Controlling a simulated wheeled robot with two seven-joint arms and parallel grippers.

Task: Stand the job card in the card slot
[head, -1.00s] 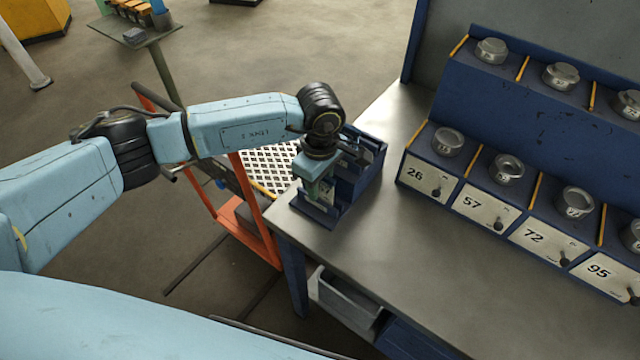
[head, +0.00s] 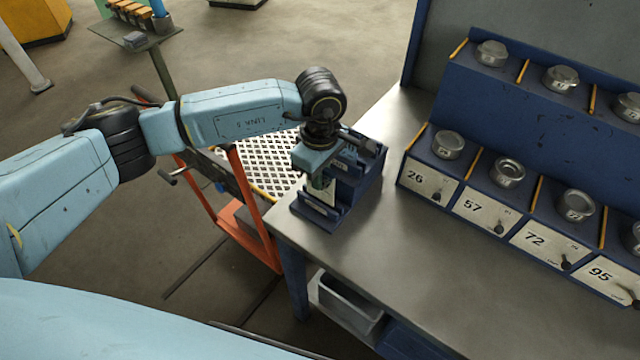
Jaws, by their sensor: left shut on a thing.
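A blue holder with slots (head: 366,188) stands at the near left corner of the grey workbench. My left gripper (head: 320,182) is above the front part of this holder, pointing down. My wrist hides part of the holder. My right gripper is not in view.
A blue rack with numbered bins, 26 (head: 428,182) to 95, and round metal tins stands on the right of the workbench (head: 400,250). The bench between holder and rack is clear. An orange-framed cart (head: 245,205) stands left of the bench. A grey bin (head: 348,305) sits below.

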